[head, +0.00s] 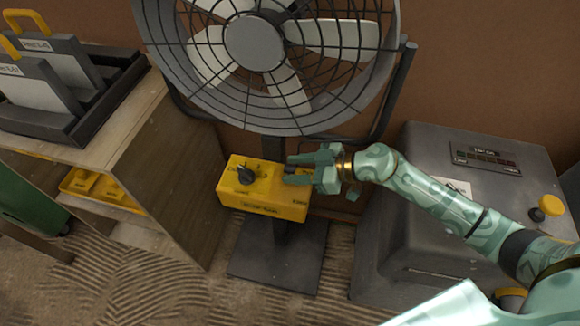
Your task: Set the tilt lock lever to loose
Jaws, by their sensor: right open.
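The yellow control box (262,211) sits on the post of a large grey drum fan (272,100). A black rotary knob (246,175) stands on the left of its top. My right gripper (287,169) reaches in from the right, open, with its fingers over the right end of the box top. A small dark part, possibly the tilt lock lever, shows between the fingers; they largely hide it, and I cannot tell its setting or whether they touch it. The small labels on the box are too small to read surely. My left gripper is not in view.
A wooden shelf unit (185,165) stands close on the left, with a dark rack (75,135) on top and a yellow tray (100,188) inside. A grey machine (410,235) with a yellow button (551,205) stands right. The fan cage overhangs the box.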

